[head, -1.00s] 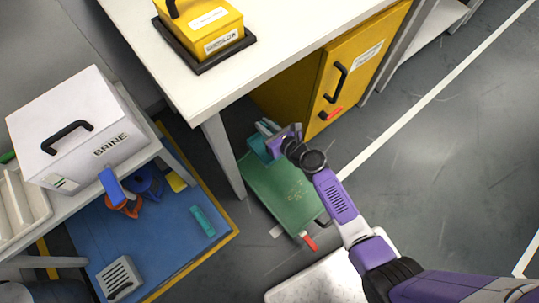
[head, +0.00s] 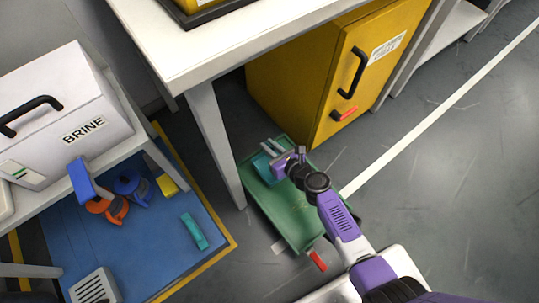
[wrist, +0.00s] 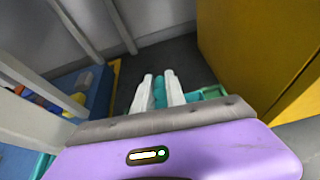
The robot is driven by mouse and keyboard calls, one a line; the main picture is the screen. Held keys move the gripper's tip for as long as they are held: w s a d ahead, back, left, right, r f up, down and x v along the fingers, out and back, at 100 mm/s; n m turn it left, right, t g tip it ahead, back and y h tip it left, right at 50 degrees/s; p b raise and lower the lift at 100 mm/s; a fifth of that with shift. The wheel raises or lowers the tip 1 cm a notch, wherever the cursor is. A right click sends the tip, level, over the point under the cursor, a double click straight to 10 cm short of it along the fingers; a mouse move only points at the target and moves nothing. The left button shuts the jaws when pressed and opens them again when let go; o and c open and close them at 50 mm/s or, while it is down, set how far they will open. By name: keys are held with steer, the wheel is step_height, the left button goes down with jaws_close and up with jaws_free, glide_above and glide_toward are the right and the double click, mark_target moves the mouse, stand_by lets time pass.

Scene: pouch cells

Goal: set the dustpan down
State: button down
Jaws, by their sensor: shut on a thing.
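The teal dustpan (head: 263,169) is at my gripper (head: 274,149), over the far left part of a green tray (head: 292,218) on the floor. My gripper is shut on the dustpan's teal handle, which shows between the two pale fingers (wrist: 158,92) in the wrist view. My purple wrist hides much of the dustpan there. I cannot tell whether the dustpan touches the tray. The tray's green rim (wrist: 212,92) shows right of the fingers.
A white table leg (head: 214,140) stands close left of the tray. A yellow cabinet (head: 310,85) stands behind it. A blue mat (head: 165,225) with several items lies left, under a shelf bearing a BRINE box (head: 60,105). Open grey floor lies right.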

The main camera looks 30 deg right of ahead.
steer(key=shift+f+b, duration=1.9)
steer(key=shift+f, duration=0.35)
steer(key=shift+r, duration=0.1)
steer(key=c, duration=1.4)
jaws_free()
steer(key=shift+o, duration=0.2)
steer(key=shift+s, duration=0.1)
steer(key=p+v, duration=0.4)
steer(key=v, duration=0.8)
steer(key=shift+p, duration=0.35)
